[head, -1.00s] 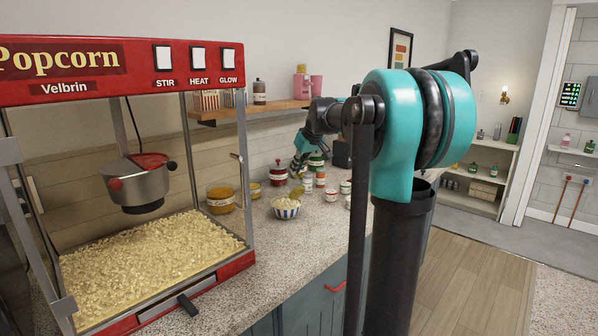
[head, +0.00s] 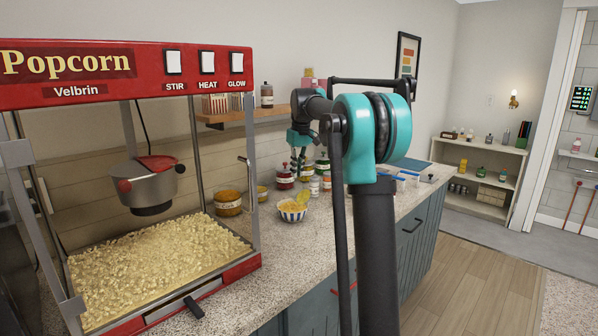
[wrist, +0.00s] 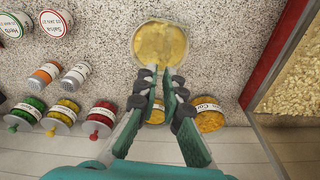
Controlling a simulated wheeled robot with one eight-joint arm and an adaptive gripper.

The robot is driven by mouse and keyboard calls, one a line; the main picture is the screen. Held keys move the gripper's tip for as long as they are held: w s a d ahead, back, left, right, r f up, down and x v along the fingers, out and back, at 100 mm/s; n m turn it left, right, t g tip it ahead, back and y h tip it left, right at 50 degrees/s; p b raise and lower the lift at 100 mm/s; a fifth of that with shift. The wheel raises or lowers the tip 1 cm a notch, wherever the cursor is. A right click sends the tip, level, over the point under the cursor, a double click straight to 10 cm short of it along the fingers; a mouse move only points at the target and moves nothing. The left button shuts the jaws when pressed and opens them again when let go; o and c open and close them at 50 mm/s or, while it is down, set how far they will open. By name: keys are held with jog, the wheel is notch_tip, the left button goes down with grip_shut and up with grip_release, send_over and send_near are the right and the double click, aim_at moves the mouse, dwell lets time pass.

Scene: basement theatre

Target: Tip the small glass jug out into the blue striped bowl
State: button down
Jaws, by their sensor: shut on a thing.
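The blue striped bowl (head: 293,216) stands on the counter, right of the popcorn machine. Its contents look yellow-orange in the head view. The small glass jug (head: 300,199), yellowish and tilted, is over the bowl's right side, below my gripper (head: 298,168). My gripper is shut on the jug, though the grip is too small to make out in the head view. In the wrist view my gripper's fingers (wrist: 159,76) reach up to a round rim full of yellow. I cannot tell there where the jug ends and the bowl begins.
The popcorn machine (head: 150,75) is close on the left. Amber jars (head: 227,203) stand between it and the bowl. Several lidded jars (head: 285,177) stand behind and right of the bowl. A wooden shelf (head: 240,115) hangs above. Counter in front of the bowl is clear.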

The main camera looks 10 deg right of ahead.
jog(key=shift+w+a+f+g+h, duration=0.1)
jog(key=shift+w+a+g+h, duration=0.3)
jog(key=shift+w+g, duration=0.4)
jog(key=shift+w+a+r+g+h, duration=0.1)
jog(key=shift+w+a+g+h, duration=0.3)
jog(key=shift+w+g, duration=0.45)
jog(key=shift+w+a+f+g+h, duration=0.1)
jog(key=shift+w+a+g+h, duration=0.3)
jog(key=shift+w+g, duration=0.4)
dwell(0.5)
